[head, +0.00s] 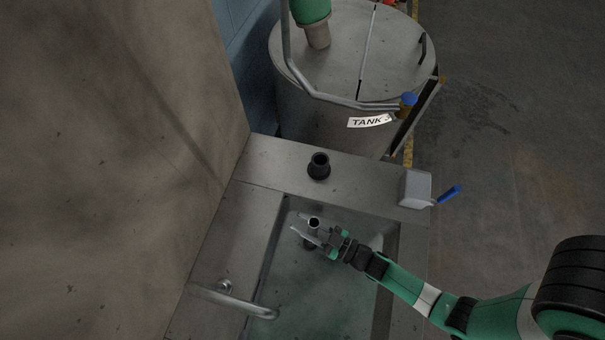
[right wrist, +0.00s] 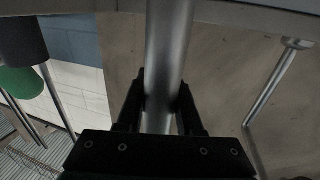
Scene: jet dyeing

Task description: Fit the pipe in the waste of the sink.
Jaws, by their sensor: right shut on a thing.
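The pipe (head: 314,222) is a grey metal tube with an open, dark top end, standing roughly upright over the sink basin (head: 310,295). My right gripper (head: 312,233) is shut around it from the right. The right wrist view shows the metal pipe (right wrist: 168,62) between the two black fingers (right wrist: 160,103). A dark patch (head: 308,244) shows just below the gripper; whether it is the waste, and whether the pipe's lower end touches it, I cannot tell. My left gripper is not in view.
A black round fitting (head: 319,167) stands on the steel ledge behind the basin. A pale box (head: 415,187) with a blue handle (head: 449,194) sits at the ledge's right. A tap (head: 235,301) is at front left. A lidded tank (head: 345,60) stands behind.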

